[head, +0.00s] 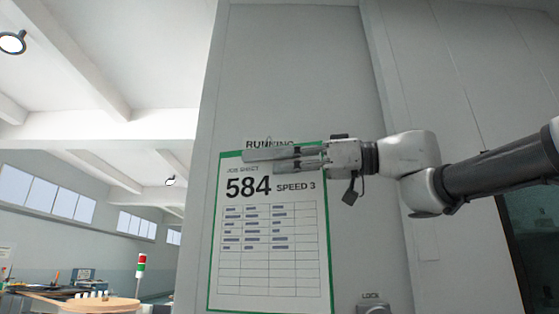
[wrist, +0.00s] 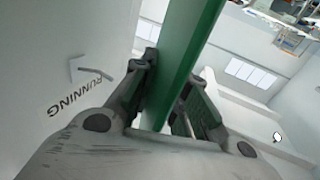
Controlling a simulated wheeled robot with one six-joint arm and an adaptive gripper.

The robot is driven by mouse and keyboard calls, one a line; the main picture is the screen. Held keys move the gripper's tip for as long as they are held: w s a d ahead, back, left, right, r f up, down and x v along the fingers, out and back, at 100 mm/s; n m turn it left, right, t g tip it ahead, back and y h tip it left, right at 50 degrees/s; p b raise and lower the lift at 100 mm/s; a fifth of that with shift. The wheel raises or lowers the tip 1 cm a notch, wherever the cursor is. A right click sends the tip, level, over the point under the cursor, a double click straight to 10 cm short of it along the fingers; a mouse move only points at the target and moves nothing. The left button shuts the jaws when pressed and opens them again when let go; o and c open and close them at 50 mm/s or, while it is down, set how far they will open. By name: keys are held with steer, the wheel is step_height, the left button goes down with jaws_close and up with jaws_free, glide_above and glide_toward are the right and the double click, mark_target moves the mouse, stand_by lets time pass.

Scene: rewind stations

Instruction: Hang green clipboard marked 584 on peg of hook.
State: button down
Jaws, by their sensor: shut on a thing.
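The green-edged clipboard (head: 262,272) carries a white job sheet marked 584, SPEED 3, and faces the head camera, nearly upright with a slight tilt. My gripper (head: 262,160) reaches in from the right and is shut on its top part. In the wrist view the green board (wrist: 180,60) runs edge-on between the two fingers. The hook (wrist: 85,72) sticks out from the pale panel beside the word RUNNING, to the left of the board and apart from it.
The grey panel (head: 290,60) stands behind the clipboard. A LOCK fitting (head: 372,307) sits on it at lower right. At far left are a round wooden table (head: 100,305) and a red-green signal light (head: 141,266).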

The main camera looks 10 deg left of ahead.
steer(key=shift+w+a+f, duration=0.15)
steer(key=shift+w+a, duration=0.15)
steer(key=shift+w, duration=0.95)
steer(key=shift+w+a+f, duration=0.15)
steer(key=shift+w+a, duration=0.2)
steer(key=shift+w, duration=0.95)
steer(key=shift+w+a+f, duration=0.15)
steer(key=shift+w+a, duration=0.15)
steer(key=shift+w, duration=0.95)
steer(key=c, duration=1.3)
jaws_free()
steer(key=d, duration=1.2)
steer(key=shift+s+f, duration=0.15)
steer(key=shift+f, duration=0.15)
